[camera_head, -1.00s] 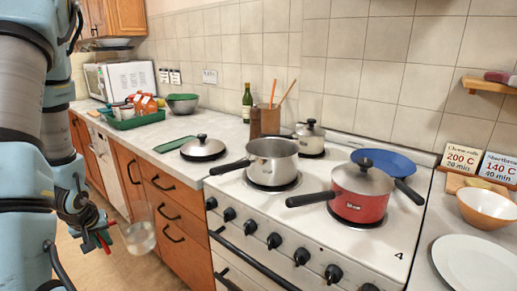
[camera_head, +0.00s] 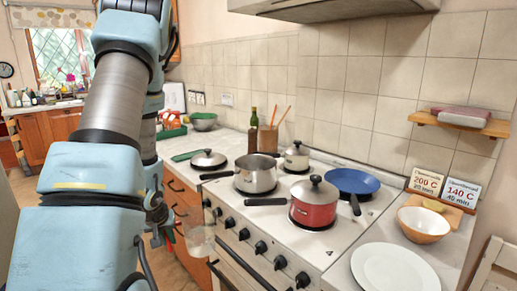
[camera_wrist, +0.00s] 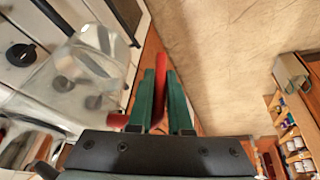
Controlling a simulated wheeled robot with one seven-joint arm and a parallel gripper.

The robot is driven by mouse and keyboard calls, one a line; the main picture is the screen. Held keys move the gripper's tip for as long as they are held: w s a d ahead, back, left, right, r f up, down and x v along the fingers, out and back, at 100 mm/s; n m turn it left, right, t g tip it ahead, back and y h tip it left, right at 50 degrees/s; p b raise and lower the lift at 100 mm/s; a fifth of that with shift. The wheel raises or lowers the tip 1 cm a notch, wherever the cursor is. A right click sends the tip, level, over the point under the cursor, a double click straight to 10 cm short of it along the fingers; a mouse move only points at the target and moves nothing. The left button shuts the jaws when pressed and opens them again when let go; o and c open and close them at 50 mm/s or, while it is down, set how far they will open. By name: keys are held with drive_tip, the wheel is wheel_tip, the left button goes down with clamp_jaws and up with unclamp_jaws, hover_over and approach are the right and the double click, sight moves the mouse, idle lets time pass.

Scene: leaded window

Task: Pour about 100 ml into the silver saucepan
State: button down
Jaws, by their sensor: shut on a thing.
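The silver saucepan (camera_head: 257,179) stands without a lid on the left front hob, its black handle pointing left. My gripper (camera_head: 170,235) is low in front of the counter, left of the stove. It is shut on the red handle of a clear jug (camera_head: 201,240), which hangs beside the stove's front, below and apart from the saucepan. In the wrist view the green fingers (camera_wrist: 160,100) close around the red handle, and the see-through jug (camera_wrist: 85,75) is at left. I cannot tell how much liquid it holds.
A red lidded pot (camera_head: 314,205), a blue frying pan (camera_head: 351,181) and a small lidded pot (camera_head: 296,157) share the stove (camera_head: 285,232). A loose lid (camera_head: 208,159), a bottle (camera_head: 253,135) and a utensil pot (camera_head: 268,140) are on the counter. A hood (camera_head: 330,8) overhangs.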

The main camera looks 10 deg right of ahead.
wheel_tip(320, 180, up, 6)
drive_tip(key=p, duration=0.4)
drive_tip(key=shift+w+f, duration=0.1)
drive_tip(key=shift+w+a+f, duration=0.1)
drive_tip(key=shift+f, duration=0.15)
